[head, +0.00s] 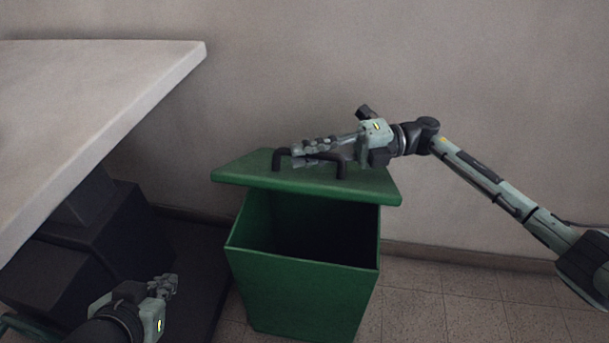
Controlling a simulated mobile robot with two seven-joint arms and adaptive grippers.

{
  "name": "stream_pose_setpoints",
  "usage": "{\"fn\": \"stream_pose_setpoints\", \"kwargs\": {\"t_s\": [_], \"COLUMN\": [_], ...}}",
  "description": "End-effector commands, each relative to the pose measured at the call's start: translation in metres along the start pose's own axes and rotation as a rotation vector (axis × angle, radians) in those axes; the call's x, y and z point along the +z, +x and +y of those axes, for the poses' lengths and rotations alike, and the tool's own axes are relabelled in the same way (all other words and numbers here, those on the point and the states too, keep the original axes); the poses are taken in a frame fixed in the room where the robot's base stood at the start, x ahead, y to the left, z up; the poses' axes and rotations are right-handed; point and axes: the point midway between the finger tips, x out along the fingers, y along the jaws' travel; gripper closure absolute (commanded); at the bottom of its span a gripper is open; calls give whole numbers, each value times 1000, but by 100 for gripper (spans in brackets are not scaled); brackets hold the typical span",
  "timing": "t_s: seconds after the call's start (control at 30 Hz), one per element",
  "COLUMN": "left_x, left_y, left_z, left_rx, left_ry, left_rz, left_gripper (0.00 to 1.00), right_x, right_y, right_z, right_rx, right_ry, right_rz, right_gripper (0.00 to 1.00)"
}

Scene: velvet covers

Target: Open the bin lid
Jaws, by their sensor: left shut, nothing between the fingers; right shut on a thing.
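The green bin (300,291) stands on the floor in the middle of the head view. Its green lid (245,176) is raised above the rim, with the dark inside of the bin showing through the gap at the front. A black handle (277,160) stands on top of the lid. My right gripper (300,153) comes in from the right and is shut on the handle. My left gripper (168,283) is low at the left, shut and empty, apart from the bin. Whether the lid's back edge touches the bin is hidden.
A pale tabletop (90,95) fills the upper left, with dark box-like shapes (110,220) beneath it. A plain wall (480,90) is behind the bin. Tiled floor (460,305) is clear to the right of the bin.

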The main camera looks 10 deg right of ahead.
Motion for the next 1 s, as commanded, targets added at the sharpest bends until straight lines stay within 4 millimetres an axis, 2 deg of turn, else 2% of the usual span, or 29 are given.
{"fn": "stream_pose_setpoints", "kwargs": {"t_s": [0.2, 0.7, 0.73, 0.8, 1.0], "left_x": [-1, -2, -2, -2, -2], "left_y": [0, 0, 0, 0, 0], "left_z": [1, 1, 1, 1, 2], "left_rx": [1, 3, 3, 3, 3], "left_ry": [0, 0, 0, 0, 0], "left_rz": [7, 11, 11, 11, 11], "left_gripper": [100, 100, 100, 100, 100], "right_x": [13, 16, 16, 16, 16], "right_y": [-6, -8, -8, -7, -7], "right_z": [13, 15, 15, 15, 15], "right_rx": [28, 34, 34, 34, 34], "right_ry": [63, 83, 83, 82, 82], "right_rz": [-1, -3, -3, -3, -2], "right_gripper": [100, 100, 85, 78, 78]}}
